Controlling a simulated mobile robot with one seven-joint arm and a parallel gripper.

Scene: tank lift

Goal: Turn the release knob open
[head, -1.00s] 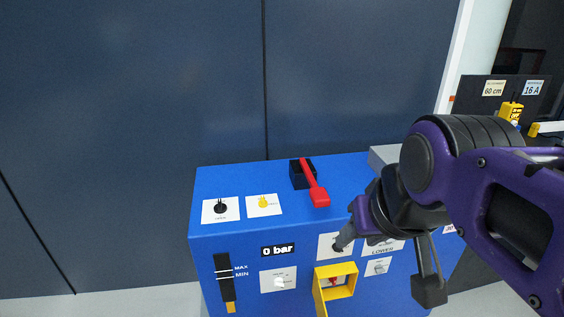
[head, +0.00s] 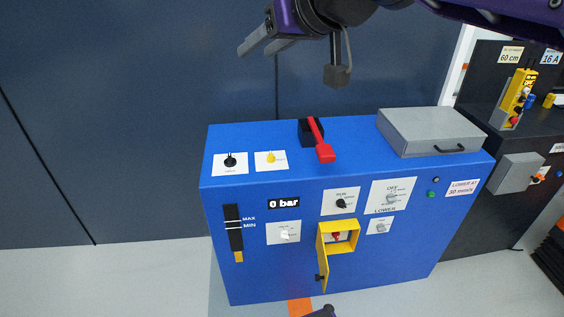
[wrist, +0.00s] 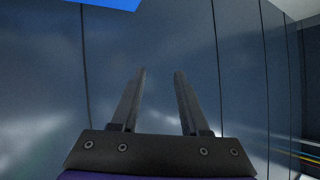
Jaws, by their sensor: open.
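A blue cabinet (head: 270,279) carries several knobs, and I cannot tell from the small labels which is the release knob. On its top are a black knob (head: 230,160) and a yellow knob (head: 270,157) on white plates. On its front are a white knob (head: 285,234), a black RUN knob (head: 342,203), a grey OFF knob (head: 391,198) and a small grey knob (head: 381,228). A red knob (head: 336,237) sits inside an opened yellow box. My gripper (head: 255,47) is open and empty, high above the cabinet's back edge; the wrist view shows its fingers apart (wrist: 160,73).
A red lever (head: 322,147) and a grey case (head: 431,130) stand on the cabinet top. The yellow box door (head: 323,265) hangs open in front. A dark cabinet with a yellow pendant (head: 517,98) stands at the right. A dark wall (head: 120,100) is behind.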

